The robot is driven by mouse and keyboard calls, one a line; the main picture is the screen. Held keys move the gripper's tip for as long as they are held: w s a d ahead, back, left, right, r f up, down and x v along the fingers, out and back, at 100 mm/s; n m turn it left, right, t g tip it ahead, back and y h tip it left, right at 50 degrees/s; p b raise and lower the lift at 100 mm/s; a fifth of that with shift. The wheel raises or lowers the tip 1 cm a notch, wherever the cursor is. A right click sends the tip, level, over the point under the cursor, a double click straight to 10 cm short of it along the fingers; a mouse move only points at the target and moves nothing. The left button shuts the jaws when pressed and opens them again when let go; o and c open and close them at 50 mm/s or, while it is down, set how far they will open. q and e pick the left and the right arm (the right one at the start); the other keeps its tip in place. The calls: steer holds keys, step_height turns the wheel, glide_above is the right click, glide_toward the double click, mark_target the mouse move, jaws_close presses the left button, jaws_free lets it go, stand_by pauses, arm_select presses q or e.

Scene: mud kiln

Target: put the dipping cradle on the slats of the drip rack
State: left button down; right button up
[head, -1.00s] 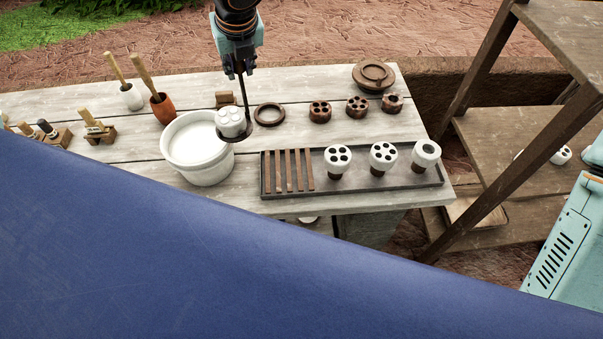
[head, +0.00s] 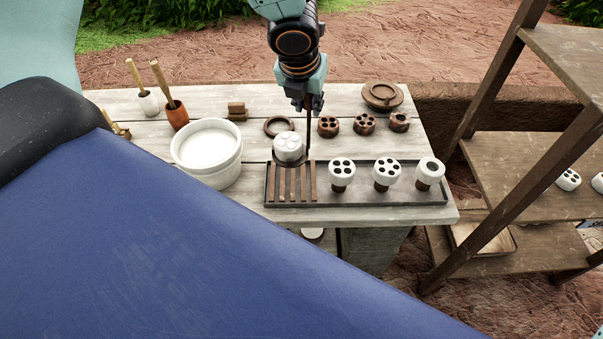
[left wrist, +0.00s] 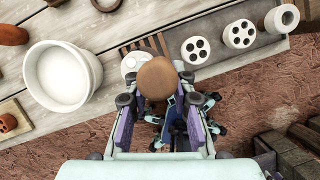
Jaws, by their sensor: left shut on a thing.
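My left gripper (head: 308,102) is shut on the dipping cradle, whose dark upright rod (head: 308,132) hangs below the fingers. A white piece with holes (head: 288,146) sits in the cradle's ring at the bottom. In the left wrist view a round brown knob (left wrist: 157,78) shows between my fingers, with the white piece (left wrist: 132,64) partly behind it. The drip rack (head: 358,203) is a dark tray with brown slats (head: 292,186) at its left end. The cradle is over the back part of the slats; I cannot tell whether it touches them. My right gripper is out of view.
Several white pieces, one of them (head: 341,172), stand on the rack right of the slats. A white tub (head: 207,178) stands to the left. Behind are a brown ring (head: 279,127) and small brown holed pieces (head: 328,127). A wooden shelf (head: 520,180) stands at the right.

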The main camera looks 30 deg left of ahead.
arm_select(q)
steer(key=b, duration=0.4)
glide_above(308, 141)
steer(key=f, duration=0.5)
steer(key=shift+s+f, duration=0.2)
steer(key=shift+s, duration=0.2)
steer(key=shift+w+a+f+b, duration=0.1)
steer(key=shift+a+f+b, duration=0.05)
steer(key=shift+f+b, duration=0.35)
steer(key=f+b, duration=0.2)
steer(key=f, duration=0.1)
steer(key=shift+d+b, duration=0.2)
steer(key=shift+b, duration=0.1)
steer(key=shift+f, duration=0.25)
steer(key=shift+a, duration=0.15)
